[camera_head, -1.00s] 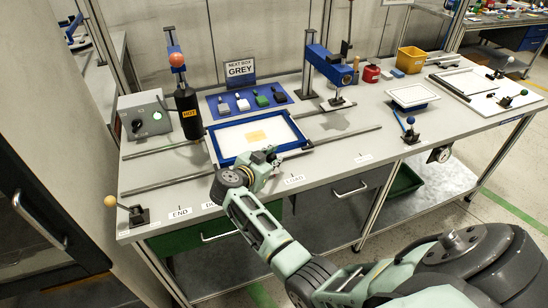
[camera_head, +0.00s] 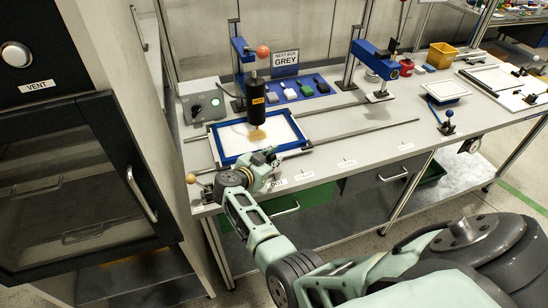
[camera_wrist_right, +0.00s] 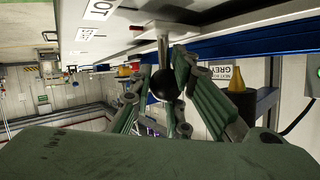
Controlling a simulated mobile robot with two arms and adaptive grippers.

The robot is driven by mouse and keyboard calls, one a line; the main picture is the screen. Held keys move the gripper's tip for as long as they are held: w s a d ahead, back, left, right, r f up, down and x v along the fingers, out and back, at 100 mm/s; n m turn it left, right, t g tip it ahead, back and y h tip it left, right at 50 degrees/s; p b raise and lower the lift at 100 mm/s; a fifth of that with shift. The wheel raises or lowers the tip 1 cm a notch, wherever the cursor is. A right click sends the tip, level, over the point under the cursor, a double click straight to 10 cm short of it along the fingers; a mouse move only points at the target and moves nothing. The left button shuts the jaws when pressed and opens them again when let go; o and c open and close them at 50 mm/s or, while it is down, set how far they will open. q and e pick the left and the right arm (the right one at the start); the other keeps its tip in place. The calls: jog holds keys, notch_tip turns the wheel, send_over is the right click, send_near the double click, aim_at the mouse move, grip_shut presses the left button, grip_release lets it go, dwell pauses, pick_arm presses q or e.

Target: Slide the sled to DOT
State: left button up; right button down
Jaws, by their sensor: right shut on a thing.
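The sled (camera_head: 215,147), a blue frame around a white bed with a small tan patch, sits on two long rails. It is beneath the black HOT cylinder (camera_head: 257,103). My right gripper (camera_head: 270,160) is at the sled's front edge. In the right wrist view, its fingers (camera_wrist_right: 165,88) are shut on a dark round knob (camera_wrist_right: 163,84) on a pale stem. The DOT label (camera_head: 277,183) is on the table's front strip, close to the gripper; its last letters show in the wrist view (camera_wrist_right: 103,10). My left gripper is not in view.
A grey control box (camera_head: 205,107) is behind the left rail ends. A blue press (camera_head: 375,62) stands over the rails to the right. The right rail stretch is clear. A dark VENT cabinet (camera_head: 75,180) is at left.

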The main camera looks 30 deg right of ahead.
jog(key=shift+s+f, duration=0.3)
jog(key=shift+f, duration=0.25)
jog(key=c, duration=2)
grip_release()
jog(key=shift+a, duration=0.1)
jog(key=o, duration=0.3)
jog(key=shift+s+r, duration=0.1)
jog(key=shift+s, duration=0.05)
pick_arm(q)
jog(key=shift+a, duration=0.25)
pick_arm(e)
jog(key=shift+o, duration=0.2)
jog(key=shift+r, duration=0.1)
jog(key=shift+w, duration=0.25)
